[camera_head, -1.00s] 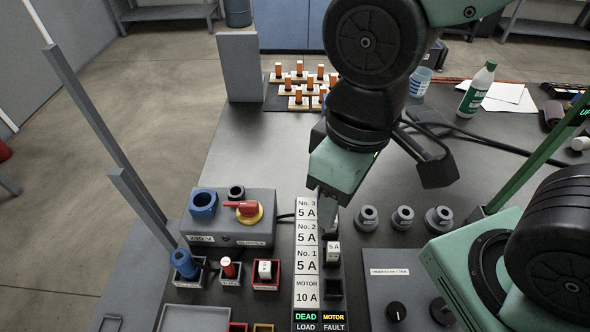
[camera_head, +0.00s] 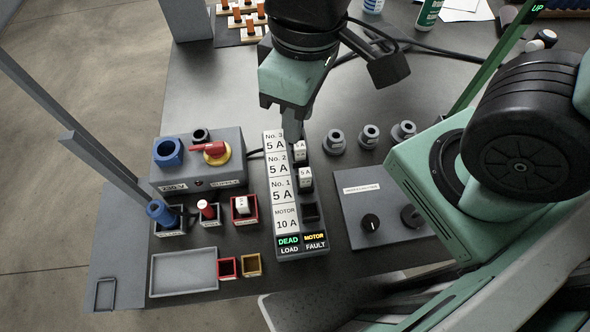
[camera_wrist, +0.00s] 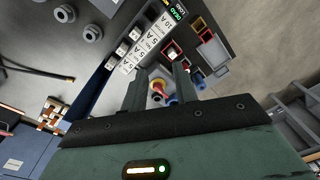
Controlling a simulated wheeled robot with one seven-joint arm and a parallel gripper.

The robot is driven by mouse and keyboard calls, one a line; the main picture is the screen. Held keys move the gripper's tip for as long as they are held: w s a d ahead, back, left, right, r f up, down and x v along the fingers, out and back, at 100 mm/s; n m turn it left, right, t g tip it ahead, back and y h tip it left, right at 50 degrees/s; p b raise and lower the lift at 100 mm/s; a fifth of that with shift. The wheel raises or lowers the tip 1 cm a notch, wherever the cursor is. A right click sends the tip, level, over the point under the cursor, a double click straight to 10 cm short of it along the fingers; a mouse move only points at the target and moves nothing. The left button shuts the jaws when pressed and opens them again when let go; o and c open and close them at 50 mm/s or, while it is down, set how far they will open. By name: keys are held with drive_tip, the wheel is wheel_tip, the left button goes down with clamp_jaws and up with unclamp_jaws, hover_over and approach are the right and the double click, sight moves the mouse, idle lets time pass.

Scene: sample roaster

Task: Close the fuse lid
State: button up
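The fuse block (camera_head: 303,246) stands on the bench with a white label strip (camera_head: 279,180) for No. 3, No. 2, No. 1 and MOTOR. A white fuse (camera_head: 300,151) and a 5 A fuse (camera_head: 305,178) sit in its right-hand column. The socket (camera_head: 310,212) beside MOTOR looks empty. I cannot make out a separate lid for certain. My gripper (camera_head: 281,112) is over the far end of the block, one finger close by the No. 3 position and partly hiding it. In the wrist view my gripper (camera_wrist: 159,88) has its fingers apart with nothing held between them.
A 230 V supply box (camera_head: 225,172) with a red switch stands left of the block. Small holders and a grey tray (camera_head: 184,284) lie in front of it. Grey round knobs (camera_head: 369,137) and a control box (camera_head: 383,215) are to the right.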

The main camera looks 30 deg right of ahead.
clamp_jaws()
drive_tip(key=w+d+r+m+p, duration=0.1)
drive_tip(key=w+m, duration=0.2)
drive_tip(key=w, duration=0.8)
drive_tip(key=w+d+m+p, duration=0.2)
drive_tip(key=w+m, duration=0.2)
drive_tip(key=w, duration=0.8)
drive_tip(key=w+d+f+m+t+h+p, duration=0.1)
drive_tip(key=w+d+m, duration=0.2)
drive_tip(key=w+d, duration=0.45)
drive_tip(key=w+d+f+m+t+h, duration=0.1)
drive_tip(key=w+d+f+m, duration=0.1)
drive_tip(key=w+d, duration=0.6)
wheel_tip(320, 180, down, 9)
drive_tip(key=a+p, duration=0.1)
drive_tip(key=p, duration=0.3)
drive_tip(key=shift+s, duration=0.35)
